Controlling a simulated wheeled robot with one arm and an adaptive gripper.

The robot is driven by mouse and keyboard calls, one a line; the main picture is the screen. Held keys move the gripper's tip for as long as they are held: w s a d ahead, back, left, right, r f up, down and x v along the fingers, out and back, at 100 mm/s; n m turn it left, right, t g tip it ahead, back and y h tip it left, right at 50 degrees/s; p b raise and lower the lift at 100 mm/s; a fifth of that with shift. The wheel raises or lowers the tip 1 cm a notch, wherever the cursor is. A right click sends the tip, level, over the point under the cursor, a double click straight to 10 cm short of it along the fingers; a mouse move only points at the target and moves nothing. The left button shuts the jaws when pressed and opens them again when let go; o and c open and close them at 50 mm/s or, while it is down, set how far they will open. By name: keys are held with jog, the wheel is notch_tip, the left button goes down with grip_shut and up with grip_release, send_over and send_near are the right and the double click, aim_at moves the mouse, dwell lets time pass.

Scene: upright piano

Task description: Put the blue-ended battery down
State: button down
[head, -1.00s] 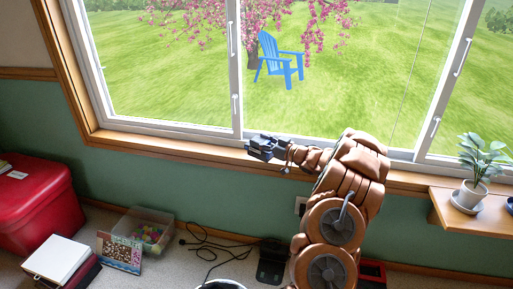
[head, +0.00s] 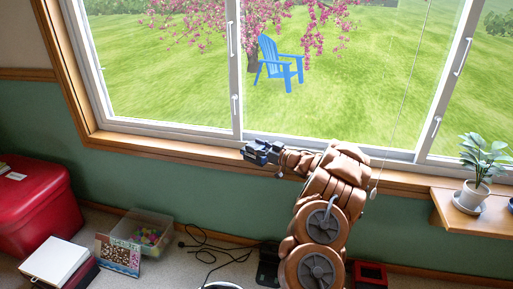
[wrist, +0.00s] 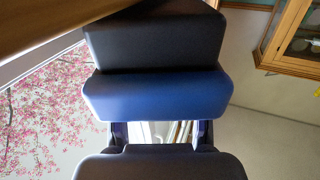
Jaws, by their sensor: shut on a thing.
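My gripper (head: 262,152) is at the window sill (head: 190,151), near the middle post of the window. It is shut and holds something, but it is too small and dark in the head view to make out the battery. In the wrist view a broad blue band (wrist: 160,95) lies under a dark block (wrist: 155,42), with a dark finger part below. I cannot tell for sure which of these is the battery. Whether anything touches the sill is not clear.
A potted plant (head: 473,190) stands on a wooden shelf (head: 450,215) at right. A hanging cord ends in a small weight (head: 373,193) beside my arm. Below are a red chest (head: 40,205), a clear bin (head: 140,228) and loose cables (head: 205,245). The sill left of my gripper looks bare.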

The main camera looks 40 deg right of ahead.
jog(key=c, duration=0.5)
grip_release()
jog(key=shift+f, duration=0.1)
jog(key=shift+c, duration=0.2)
jog(key=p+v, duration=0.1)
jog(key=v, duration=1.1)
jog(key=shift+p, duration=0.3)
